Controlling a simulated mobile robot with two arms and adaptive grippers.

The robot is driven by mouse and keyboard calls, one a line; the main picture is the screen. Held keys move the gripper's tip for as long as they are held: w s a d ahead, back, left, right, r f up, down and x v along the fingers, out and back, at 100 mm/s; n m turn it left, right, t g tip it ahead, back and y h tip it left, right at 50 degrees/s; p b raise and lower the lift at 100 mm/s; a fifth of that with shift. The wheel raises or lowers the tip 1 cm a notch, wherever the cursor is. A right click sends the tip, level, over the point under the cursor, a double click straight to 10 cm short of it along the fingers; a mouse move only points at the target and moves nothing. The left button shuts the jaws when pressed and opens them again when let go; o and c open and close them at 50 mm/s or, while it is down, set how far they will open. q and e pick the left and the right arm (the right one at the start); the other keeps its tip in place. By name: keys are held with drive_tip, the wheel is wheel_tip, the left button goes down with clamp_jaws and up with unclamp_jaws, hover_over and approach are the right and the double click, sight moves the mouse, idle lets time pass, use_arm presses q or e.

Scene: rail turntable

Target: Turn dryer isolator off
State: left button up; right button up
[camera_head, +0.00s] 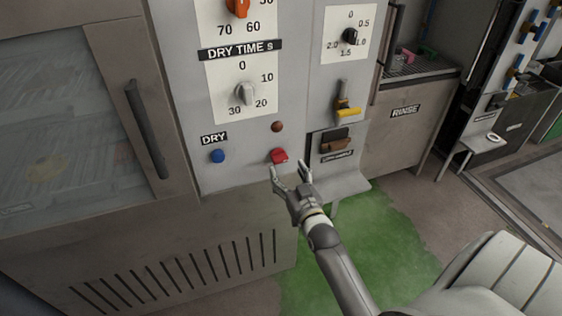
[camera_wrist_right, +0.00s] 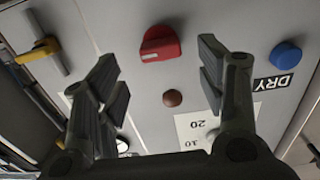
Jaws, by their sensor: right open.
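A red knob (camera_head: 279,156), which looks like the isolator, is on the lower part of the grey dryer panel. It also shows in the right wrist view (camera_wrist_right: 160,43), at the top between my fingers. My right gripper (camera_head: 289,169) is just below and in front of the knob. Its two fingers are spread wide, with nothing between them. In the right wrist view the gripper (camera_wrist_right: 156,62) shows a finger on either side of the knob, and I see no contact. My left gripper is not in view.
A dark red-brown button (camera_head: 277,126) sits above the knob, and a blue button (camera_head: 217,156) is to its left under the DRY label. A yellow-handled lever (camera_head: 348,110) and a grey ledge (camera_head: 338,184) are to the right. Green staining (camera_head: 385,235) covers the floor.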

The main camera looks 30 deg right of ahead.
sight(281, 162)
drive_tip(key=x, duration=0.4)
drive_tip(key=shift+w, duration=0.1)
drive_tip(key=shift+w+d, duration=0.15)
drive_tip(key=shift+w, duration=0.55)
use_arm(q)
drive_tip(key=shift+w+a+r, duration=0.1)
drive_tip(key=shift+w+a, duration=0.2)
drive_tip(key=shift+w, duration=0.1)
use_arm(e)
drive_tip(key=c, duration=1)
